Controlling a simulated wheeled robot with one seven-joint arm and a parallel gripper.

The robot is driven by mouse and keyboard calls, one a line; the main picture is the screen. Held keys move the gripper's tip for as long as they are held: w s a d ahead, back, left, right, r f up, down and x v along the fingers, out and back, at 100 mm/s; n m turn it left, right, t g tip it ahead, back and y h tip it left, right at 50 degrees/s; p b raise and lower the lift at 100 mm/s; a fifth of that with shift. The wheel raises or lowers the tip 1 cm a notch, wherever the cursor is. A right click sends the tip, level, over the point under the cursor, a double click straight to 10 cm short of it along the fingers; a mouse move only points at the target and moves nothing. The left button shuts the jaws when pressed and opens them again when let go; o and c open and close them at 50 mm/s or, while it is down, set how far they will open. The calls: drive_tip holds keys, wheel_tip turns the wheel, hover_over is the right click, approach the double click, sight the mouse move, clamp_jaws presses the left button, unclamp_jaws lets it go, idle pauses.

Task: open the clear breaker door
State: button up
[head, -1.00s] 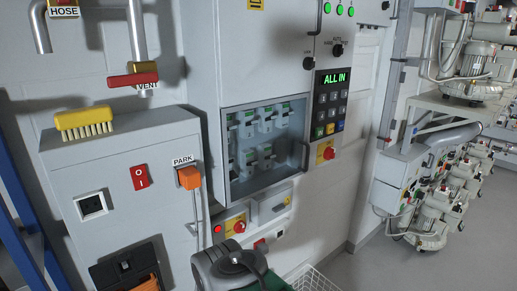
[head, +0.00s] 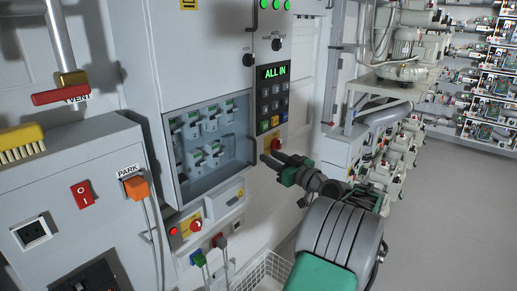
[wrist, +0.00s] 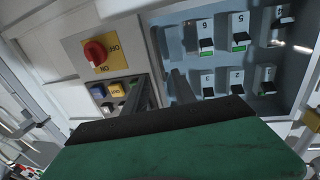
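The clear breaker door (head: 213,142) covers a recessed panel of several white breakers in the head view and looks shut. Its dark upright handle (head: 254,150) is on the right edge. My gripper (head: 270,158) is just right of the handle, at the height of its lower part. In the wrist view, its two dark fingers (wrist: 161,88) stand apart, with the handle (wrist: 158,48) showing between and beyond their tips. I cannot tell whether they touch it. Breakers (wrist: 240,42) show at the right there.
A red rotary switch on a yellow plate (wrist: 96,52) is close to my fingers. A keypad with an "ALL IN" display (head: 273,92) is above them. A small box with a red knob (head: 195,225) sits below the door. A white wire basket (head: 262,272) is lower down.

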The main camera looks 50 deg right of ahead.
drive_tip(key=w, duration=0.2)
drive_tip(key=w+p, duration=0.1)
drive_tip(key=w, duration=0.1)
drive_tip(key=w+p, duration=0.1)
drive_tip(key=w, duration=0.2)
drive_tip(key=shift+d, duration=0.35)
clamp_jaws()
idle(0.9)
